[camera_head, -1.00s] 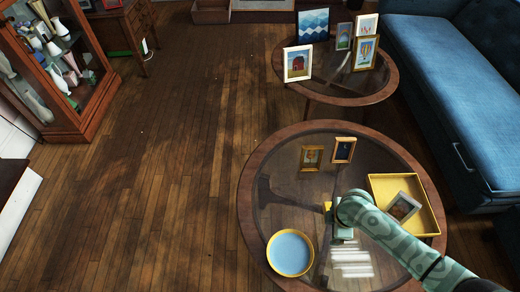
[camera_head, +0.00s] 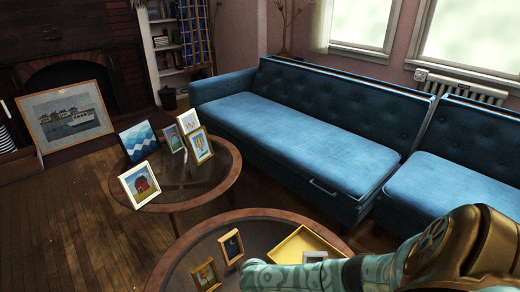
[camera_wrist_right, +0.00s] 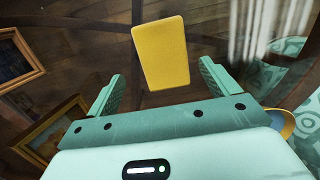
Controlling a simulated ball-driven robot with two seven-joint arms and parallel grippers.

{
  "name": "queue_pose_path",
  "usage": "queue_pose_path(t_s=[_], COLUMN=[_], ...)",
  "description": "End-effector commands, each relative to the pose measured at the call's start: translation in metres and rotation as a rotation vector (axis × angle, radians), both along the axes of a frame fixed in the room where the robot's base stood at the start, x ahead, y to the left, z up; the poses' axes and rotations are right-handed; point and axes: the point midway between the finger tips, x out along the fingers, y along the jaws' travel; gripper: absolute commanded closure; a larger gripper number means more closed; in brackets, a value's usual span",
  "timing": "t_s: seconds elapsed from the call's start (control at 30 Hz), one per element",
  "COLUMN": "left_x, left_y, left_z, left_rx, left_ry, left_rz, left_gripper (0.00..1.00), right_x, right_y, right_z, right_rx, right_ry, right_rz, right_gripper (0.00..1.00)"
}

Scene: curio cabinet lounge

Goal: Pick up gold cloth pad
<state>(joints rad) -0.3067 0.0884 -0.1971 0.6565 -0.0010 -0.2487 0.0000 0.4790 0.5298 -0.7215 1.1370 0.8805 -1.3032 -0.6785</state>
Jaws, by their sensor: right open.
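The gold cloth pad (camera_wrist_right: 160,52) shows in the right wrist view as a flat yellow rectangle over the glass tabletop. My right gripper (camera_wrist_right: 160,78) is open, with one finger to each side of the pad's near end. Most of the pad lies beyond the fingertips, and a gap shows between it and each finger. Whether it lies flat on the glass is hard to tell. In the head view my right arm crosses the bottom right corner; the pad and the gripper jaws do not show there. My left gripper is not in view.
The near round table (camera_head: 178,262) holds two small framed pictures (camera_head: 231,246) and a yellow tray (camera_head: 297,246). A second round table (camera_head: 222,188) behind carries several frames. A blue sofa (camera_head: 290,135) stands beyond. Open floor lies at left.

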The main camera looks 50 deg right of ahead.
Motion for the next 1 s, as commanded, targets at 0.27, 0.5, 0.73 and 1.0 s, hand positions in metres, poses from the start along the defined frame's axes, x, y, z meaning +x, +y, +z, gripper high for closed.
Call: queue_pose_path(t_s=[0.27, 0.5, 0.73, 1.0], left_x=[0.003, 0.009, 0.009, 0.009], left_y=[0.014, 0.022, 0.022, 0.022], left_z=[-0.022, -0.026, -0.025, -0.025], left_rx=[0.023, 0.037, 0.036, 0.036], left_ry=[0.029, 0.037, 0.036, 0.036], left_rz=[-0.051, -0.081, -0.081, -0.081], left_gripper=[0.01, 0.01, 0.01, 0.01], right_x=[-0.009, -0.006, -0.006, -0.006], right_y=[-0.006, -0.008, -0.008, -0.008], right_z=[-0.042, -0.054, -0.051, -0.052], right_rx=[0.001, 0.0, 0.001, 0.001], right_ry=[0.008, -0.002, -0.003, -0.003], right_rz=[0.0, 0.0, 0.0, 0.0], right_gripper=[0.13, 0.13, 0.35, 0.62])
